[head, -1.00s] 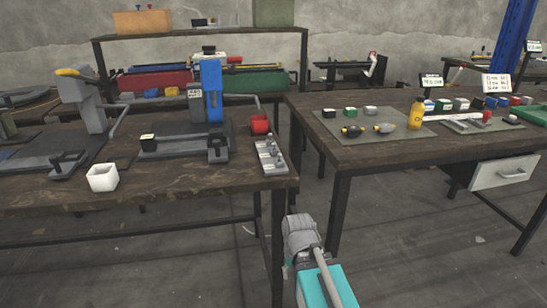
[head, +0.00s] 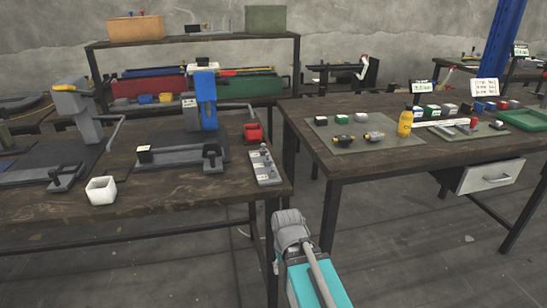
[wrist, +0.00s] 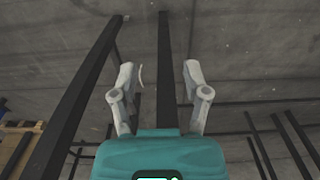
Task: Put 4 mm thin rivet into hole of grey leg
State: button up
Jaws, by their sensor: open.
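My gripper is open and empty in the wrist view (wrist: 160,80), with its two grey fingers apart over the floor and dark table legs. In the head view my arm shows at the bottom centre, low beside the corner of the left table; the fingertips cannot be made out there. I cannot pick out a 4 mm thin rivet. A press with a blue column (head: 205,101) and a press with a grey column (head: 78,115) stand on the left table. A grey rack with small upright parts (head: 264,167) lies at that table's right edge. I cannot tell which part is the grey leg.
The right table (head: 340,172) holds small boxes, a yellow bottle (head: 405,123) and a green tray (head: 523,119). A floor gap separates the tables.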

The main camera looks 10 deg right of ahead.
notch_tip(320, 180, up, 29)
jog(key=w+p, duration=0.2)
jog(key=p, duration=2.5)
notch_tip(320, 180, up, 12)
jog(key=n+p, duration=0.9)
jog(key=p, duration=0.4)
send_over(273, 164)
jog(key=shift+d+r, duration=0.1)
jog(key=shift+r, duration=0.05)
notch_tip(273, 164, down, 9)
jog(key=b, duration=0.9)
jog(key=shift+r, duration=0.15)
